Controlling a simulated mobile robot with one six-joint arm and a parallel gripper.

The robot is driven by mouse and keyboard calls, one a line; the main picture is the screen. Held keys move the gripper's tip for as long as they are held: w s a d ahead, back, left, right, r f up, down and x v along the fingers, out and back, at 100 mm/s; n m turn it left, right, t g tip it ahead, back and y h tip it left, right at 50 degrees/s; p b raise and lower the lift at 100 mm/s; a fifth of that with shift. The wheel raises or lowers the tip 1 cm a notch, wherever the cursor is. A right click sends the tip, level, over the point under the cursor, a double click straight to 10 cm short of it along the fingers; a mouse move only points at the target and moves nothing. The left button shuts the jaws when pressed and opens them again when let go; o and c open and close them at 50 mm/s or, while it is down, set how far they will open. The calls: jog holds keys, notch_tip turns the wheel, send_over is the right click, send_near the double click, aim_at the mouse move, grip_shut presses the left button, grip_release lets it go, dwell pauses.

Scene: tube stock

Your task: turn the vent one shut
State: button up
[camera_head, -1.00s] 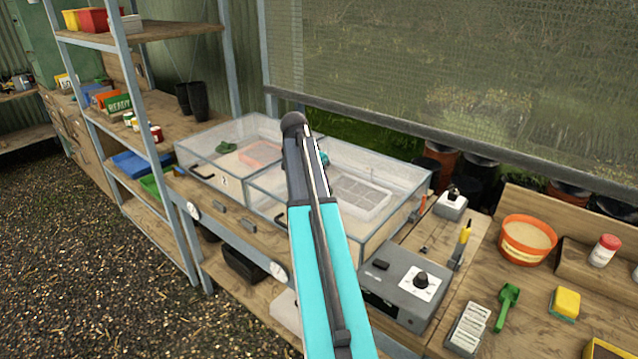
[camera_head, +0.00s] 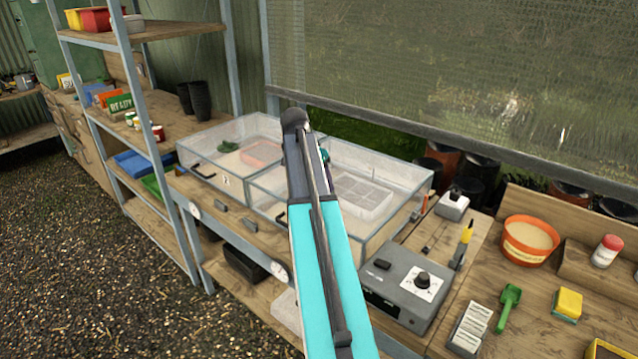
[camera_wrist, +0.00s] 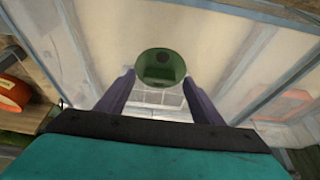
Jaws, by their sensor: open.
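A round green vent (camera_wrist: 160,68) with a dark round spot shows in the wrist view, over the clear cover of a propagator (camera_head: 400,186). My gripper (camera_wrist: 161,80) is open, with one dark finger on each side of the vent's lower part. I cannot tell whether the fingers touch it. In the head view my arm hides this vent and the fingertips. A second propagator (camera_head: 196,150) stands to the left, with a dark green thing (camera_head: 228,147) at it; I cannot tell whether that is another vent.
A grey control box (camera_head: 396,285) with a black knob stands right of the propagators. The bench beyond holds an orange pot (camera_head: 528,243), a green scoop (camera_head: 509,300) and a yellow sponge (camera_head: 567,303). Metal-framed shelves (camera_head: 137,130) stand at the left.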

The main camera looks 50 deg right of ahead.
jog(key=b+v, duration=0.2)
jog(key=v, duration=1)
jog(key=shift+a+r, duration=0.15)
jog(key=shift+r, duration=0.1)
dwell(0.4)
